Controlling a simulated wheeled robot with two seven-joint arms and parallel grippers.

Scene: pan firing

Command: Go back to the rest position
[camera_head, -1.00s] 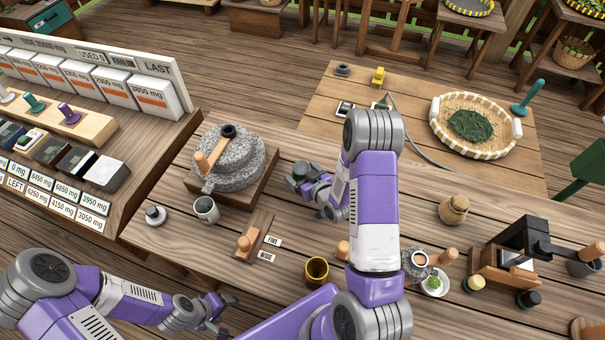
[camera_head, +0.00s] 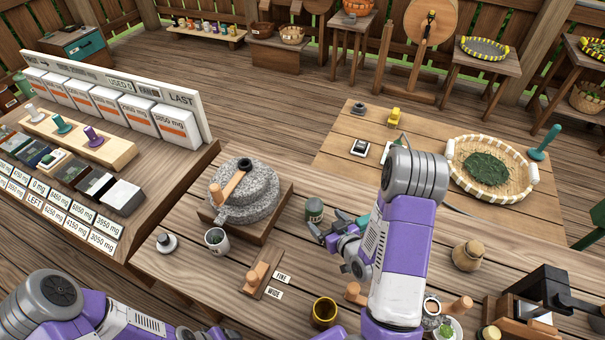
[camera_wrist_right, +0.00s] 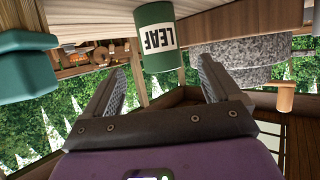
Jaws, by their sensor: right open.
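My right gripper (camera_head: 328,237) is open and empty, low over the middle of the near table in the head view. A dark green canister (camera_head: 314,210) stands on the table just beyond its fingers. In the right wrist view the canister (camera_wrist_right: 156,38), labelled LEAF, appears upside down past the open fingers (camera_wrist_right: 162,78), apart from them. My right forearm crosses the right half of the head view and hides part of the table. My left arm enters at the bottom left; its fingers are out of the frame.
A stone mill (camera_head: 245,190) stands left of the canister. A jar (camera_head: 467,256) stands right of my forearm. A teal object (camera_head: 361,222) is partly hidden behind my right wrist.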

